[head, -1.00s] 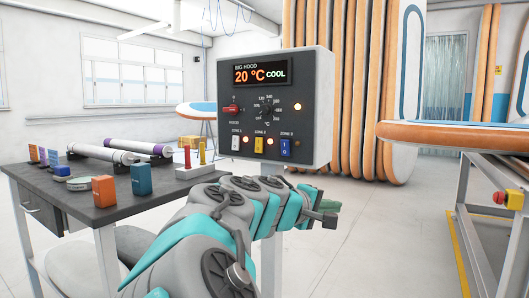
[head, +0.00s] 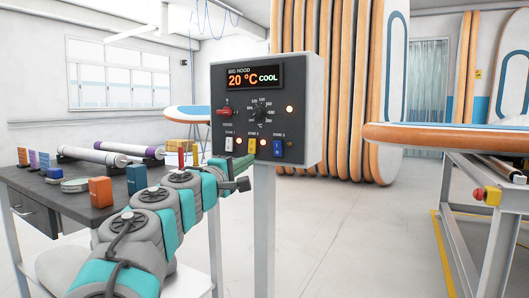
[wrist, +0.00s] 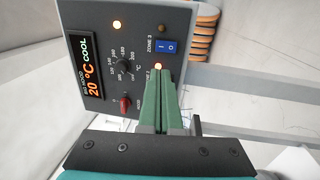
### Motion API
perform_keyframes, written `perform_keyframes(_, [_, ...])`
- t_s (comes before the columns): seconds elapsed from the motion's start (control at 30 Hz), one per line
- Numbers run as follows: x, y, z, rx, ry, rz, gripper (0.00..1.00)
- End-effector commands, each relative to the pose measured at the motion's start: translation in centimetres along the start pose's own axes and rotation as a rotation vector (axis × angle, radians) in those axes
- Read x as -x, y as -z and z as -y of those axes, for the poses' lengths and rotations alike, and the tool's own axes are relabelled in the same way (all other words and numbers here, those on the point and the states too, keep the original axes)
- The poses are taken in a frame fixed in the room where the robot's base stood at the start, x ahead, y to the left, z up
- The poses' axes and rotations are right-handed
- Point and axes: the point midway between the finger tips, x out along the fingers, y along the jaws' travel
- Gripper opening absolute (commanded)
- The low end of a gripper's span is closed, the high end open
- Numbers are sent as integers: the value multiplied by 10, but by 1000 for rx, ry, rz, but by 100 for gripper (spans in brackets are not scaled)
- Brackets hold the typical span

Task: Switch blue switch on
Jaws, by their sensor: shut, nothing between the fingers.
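The blue switch (head: 278,149) is the rightmost of three rocker switches on the low edge of the control panel (head: 303,80). In the wrist view the blue switch (wrist: 166,47) shows white marks, beside the label ZONE 3, and its small lamp (wrist: 162,28) looks dark. My gripper (wrist: 162,80) is shut and empty, its green fingers together and pointing at the panel. Its tips are near the lit ZONE 2 lamp, to one side of the blue switch and seemingly apart from it. They hide the yellow switch in the wrist view. In the head view my gripper (head: 245,161) is just below the yellow switch (head: 252,146).
A white switch (head: 229,145), a red knob (head: 224,112) and a black dial (head: 259,112) share the panel. A dark table (head: 97,213) with boxes and tubes stands left. A board on a stand (head: 440,137) is at right. Floor between is clear.

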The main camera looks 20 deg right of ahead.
Motion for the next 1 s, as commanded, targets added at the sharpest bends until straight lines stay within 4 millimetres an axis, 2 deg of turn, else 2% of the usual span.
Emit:
perform_keyframes(0.17, [-18,-1,0,1,0,3,0])
perform_keyframes(0.7, [-113,-2,2,1,4,3,0])
perform_keyframes(1.0, [-136,-1,0,0,1,1,0])
